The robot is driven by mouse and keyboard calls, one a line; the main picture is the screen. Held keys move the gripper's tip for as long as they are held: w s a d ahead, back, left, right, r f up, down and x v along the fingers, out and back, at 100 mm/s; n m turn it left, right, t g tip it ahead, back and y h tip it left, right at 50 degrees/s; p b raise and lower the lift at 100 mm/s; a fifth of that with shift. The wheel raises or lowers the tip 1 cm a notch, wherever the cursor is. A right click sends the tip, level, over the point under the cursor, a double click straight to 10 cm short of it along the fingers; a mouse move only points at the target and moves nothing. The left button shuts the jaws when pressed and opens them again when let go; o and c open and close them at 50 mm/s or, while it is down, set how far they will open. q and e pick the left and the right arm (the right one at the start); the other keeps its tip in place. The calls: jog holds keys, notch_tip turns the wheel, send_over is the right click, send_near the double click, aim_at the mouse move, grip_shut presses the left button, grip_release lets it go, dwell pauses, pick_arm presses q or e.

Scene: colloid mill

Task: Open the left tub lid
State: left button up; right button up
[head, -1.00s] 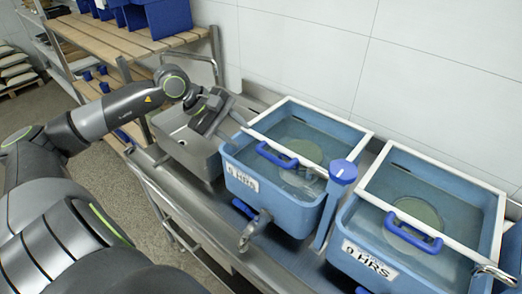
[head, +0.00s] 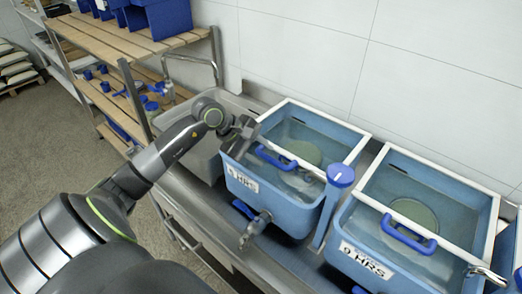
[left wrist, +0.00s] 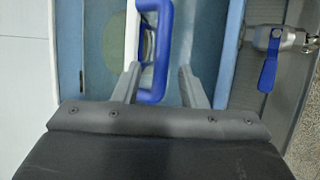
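The left tub (head: 275,200) is a blue box with a white rim and a clear lid (head: 318,140) that lies shut on it. A blue handle (head: 276,158) sits on the lid's front part; it also shows in the left wrist view (left wrist: 163,50). My left gripper (head: 246,135) is over the tub's left edge, just left of the handle. In the left wrist view its two fingers (left wrist: 158,75) are apart, with the near end of the handle appearing between them. I cannot tell whether they touch it. My right gripper is out of view.
A second blue tub (head: 370,240) with a similar lid and handle stands to the right. A blue-topped post (head: 340,175) rises between the tubs. A metal tap (head: 254,230) juts from the left tub's front. A wall stands behind; a wooden shelf (head: 110,45) is at left.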

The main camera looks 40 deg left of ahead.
pick_arm(q)
jog(key=shift+w+d+f, duration=0.1)
jog(key=shift+d+f, duration=0.05)
jog(key=shift+f, duration=0.1)
grip_shut()
dwell(0.3)
